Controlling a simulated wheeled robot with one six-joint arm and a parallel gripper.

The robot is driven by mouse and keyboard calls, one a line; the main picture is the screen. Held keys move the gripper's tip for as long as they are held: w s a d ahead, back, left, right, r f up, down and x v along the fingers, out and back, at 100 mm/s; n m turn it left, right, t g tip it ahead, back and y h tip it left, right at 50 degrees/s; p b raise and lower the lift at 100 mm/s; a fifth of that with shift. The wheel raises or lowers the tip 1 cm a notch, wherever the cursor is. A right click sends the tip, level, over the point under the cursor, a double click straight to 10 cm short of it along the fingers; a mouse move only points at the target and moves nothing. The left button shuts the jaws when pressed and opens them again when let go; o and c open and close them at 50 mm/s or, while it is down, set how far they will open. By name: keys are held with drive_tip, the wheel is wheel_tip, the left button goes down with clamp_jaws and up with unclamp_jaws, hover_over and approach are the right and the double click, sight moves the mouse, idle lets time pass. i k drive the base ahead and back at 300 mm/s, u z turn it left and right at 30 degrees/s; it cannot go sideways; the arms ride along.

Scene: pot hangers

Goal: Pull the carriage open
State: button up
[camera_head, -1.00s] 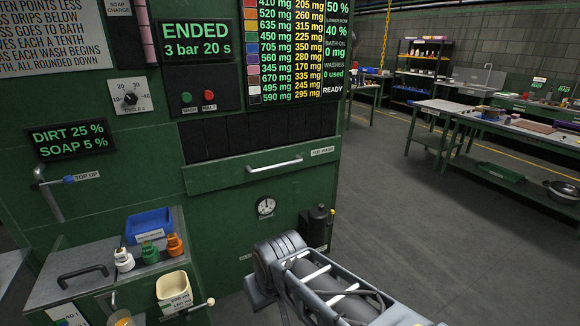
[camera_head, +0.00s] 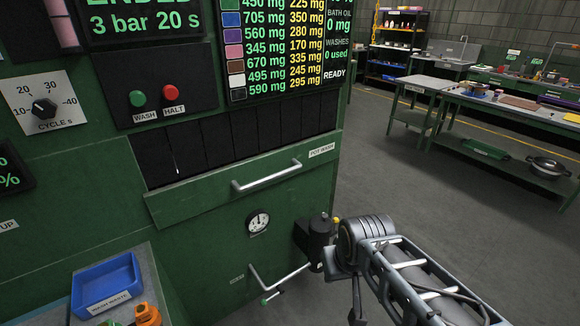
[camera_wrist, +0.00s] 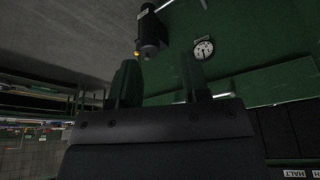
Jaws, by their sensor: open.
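The carriage is most likely the green drawer front (camera_head: 200,204) with a silver bar handle (camera_head: 266,177) and a label at its right end. It sits flush below a row of dark strips on the green machine. No gap shows around it. My gripper (camera_wrist: 160,80) shows in the wrist view with its two dark fingers apart and nothing between them. In the head view my arm is at the lower right, and the fingers cannot be made out.
A round gauge (camera_head: 258,221), a dark canister (camera_head: 318,240) and a bent lever (camera_head: 282,282) are below the drawer. A blue tray (camera_head: 105,284) stands at lower left. Wash and halt buttons (camera_head: 154,96) are above. Open floor lies right, before workbenches (camera_head: 500,105).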

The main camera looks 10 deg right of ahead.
sight(169, 205)
drive_tip(key=u, duration=0.2)
drive_tip(key=i, duration=0.9)
drive_tip(key=u, duration=0.45)
